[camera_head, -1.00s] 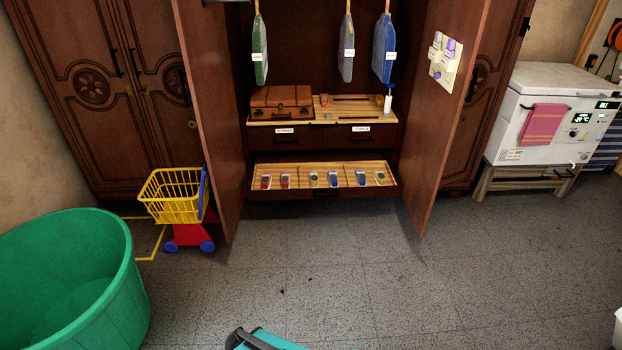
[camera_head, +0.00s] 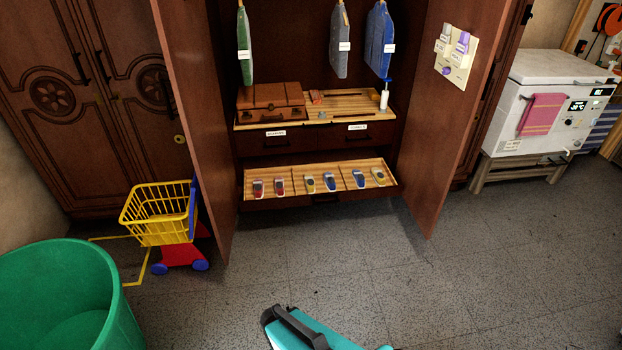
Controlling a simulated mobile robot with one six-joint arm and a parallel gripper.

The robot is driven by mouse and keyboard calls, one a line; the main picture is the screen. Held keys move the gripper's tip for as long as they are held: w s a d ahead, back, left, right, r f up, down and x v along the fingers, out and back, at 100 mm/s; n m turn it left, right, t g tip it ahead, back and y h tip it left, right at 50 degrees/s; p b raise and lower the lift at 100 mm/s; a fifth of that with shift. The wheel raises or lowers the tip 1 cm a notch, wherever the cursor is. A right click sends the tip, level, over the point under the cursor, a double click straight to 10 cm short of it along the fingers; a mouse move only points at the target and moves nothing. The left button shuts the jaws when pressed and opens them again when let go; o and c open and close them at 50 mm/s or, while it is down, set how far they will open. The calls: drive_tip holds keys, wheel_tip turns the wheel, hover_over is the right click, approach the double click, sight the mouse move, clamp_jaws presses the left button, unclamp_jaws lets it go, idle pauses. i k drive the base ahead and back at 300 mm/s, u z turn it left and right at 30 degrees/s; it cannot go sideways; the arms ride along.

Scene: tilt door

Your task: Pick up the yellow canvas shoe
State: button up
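Several small shoes lie in a row in the open, divided wooden drawer (camera_head: 252,165) at the bottom of the cabinet. One yellow shoe (camera_head: 310,184) is in the middle compartment, left of a blue shoe (camera_head: 329,183). Another yellow shoe (camera_head: 378,176) is at the far right, beside a second blue shoe (camera_head: 359,179). Two red shoes (camera_head: 268,187) lie at the left end. At this size I cannot tell which yellow one is canvas.
The open left cabinet door (camera_head: 196,130) and right door (camera_head: 458,120) flank the drawer. A yellow toy cart (camera_head: 160,220) and a green tub (camera_head: 60,300) stand at left. The floor (camera_head: 370,260) before the drawer is clear.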

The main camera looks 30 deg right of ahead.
sight(308, 179)
drive_tip(key=u, duration=0.05)
drive_tip(key=i, duration=1)
drive_tip(key=u, duration=0.35)
